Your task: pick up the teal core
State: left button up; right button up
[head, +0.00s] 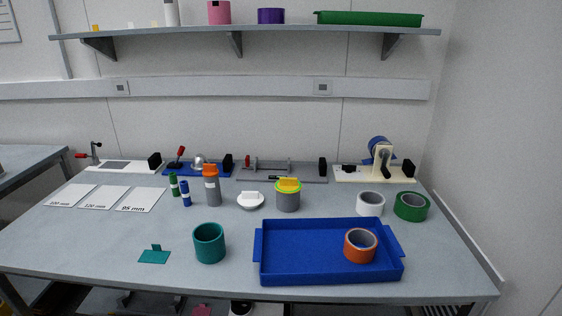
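The teal core (209,244) is a hollow teal cylinder. It stands upright on the grey table near the front edge, left of the blue tray, with its open top showing. Nothing touches it. Neither of my grippers shows in the head view.
A small teal plate with an upright tab (154,256) lies left of the core. The blue tray (292,276) holds an orange ring (360,246). Behind stand a grey bottle with orange cap (212,187), a white dish (250,202) and a grey canister (288,200). The front left table is clear.

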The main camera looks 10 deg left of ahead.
aim_at(208, 238)
jog(key=j+u, duration=0.15)
jog(key=j, duration=0.45)
jog(key=i+j+u, duration=0.15)
jog(key=j, duration=0.4)
jog(key=j+u, duration=0.15)
jog(key=j, duration=0.45)
jog(key=i+j+u, duration=0.15)
jog(key=j, duration=0.4)
